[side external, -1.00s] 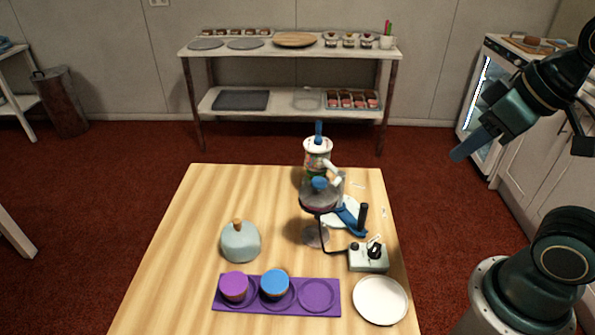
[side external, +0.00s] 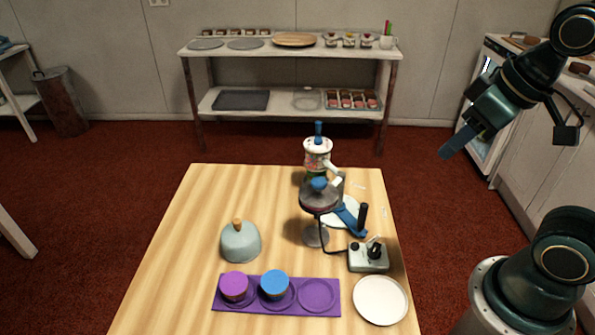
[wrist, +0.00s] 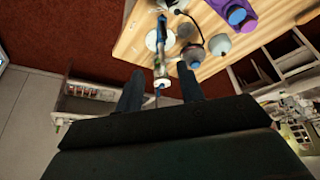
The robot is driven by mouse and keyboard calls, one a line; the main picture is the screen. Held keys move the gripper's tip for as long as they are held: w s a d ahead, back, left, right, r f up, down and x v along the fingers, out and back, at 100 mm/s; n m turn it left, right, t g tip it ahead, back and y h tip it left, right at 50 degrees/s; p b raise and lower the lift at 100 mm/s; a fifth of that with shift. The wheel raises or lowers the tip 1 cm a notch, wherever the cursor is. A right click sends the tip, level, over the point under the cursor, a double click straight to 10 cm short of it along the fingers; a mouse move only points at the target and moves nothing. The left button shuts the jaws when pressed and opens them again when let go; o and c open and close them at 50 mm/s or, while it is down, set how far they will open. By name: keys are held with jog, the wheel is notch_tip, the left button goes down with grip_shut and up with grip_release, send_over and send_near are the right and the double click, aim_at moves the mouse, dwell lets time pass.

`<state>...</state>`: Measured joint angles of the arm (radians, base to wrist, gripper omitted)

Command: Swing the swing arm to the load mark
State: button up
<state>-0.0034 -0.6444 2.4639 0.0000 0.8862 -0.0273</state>
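The swing arm (side external: 349,216) is a blue bar with an upright black handle (side external: 363,214), right of the stand on the wooden table. It lies partly over a white disc (side external: 335,218). Small pale marks (side external: 358,186) show on the table near it, another (side external: 384,212) at the right edge; I cannot read which is the load mark. My gripper (side external: 446,152) is in the air right of the table, apart from the swing arm. In the wrist view my gripper (wrist: 160,82) has its two fingers spread with nothing held between them.
A turntable stand (side external: 316,236) and a white-topped dispenser (side external: 318,147) stand close by the swing arm. A control box (side external: 368,262), white plate (side external: 380,300), purple tray (side external: 318,309) and grey-blue dome (side external: 240,243) are nearer the front. The table's left side is clear.

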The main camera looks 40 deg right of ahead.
jog(key=w+f+n+g, duration=0.1)
jog(key=w+f+g, duration=0.1)
jog(key=w+f, duration=0.35)
jog(key=n+g, duration=0.2)
jog(key=g, duration=0.1)
send_over(365, 204)
notch_tip(365, 204, down, 8)
jog(key=shift+r, duration=0.25)
jog(key=shift+f, duration=0.2)
jog(key=shift+f, duration=4.5)
jog(key=c, duration=0.8)
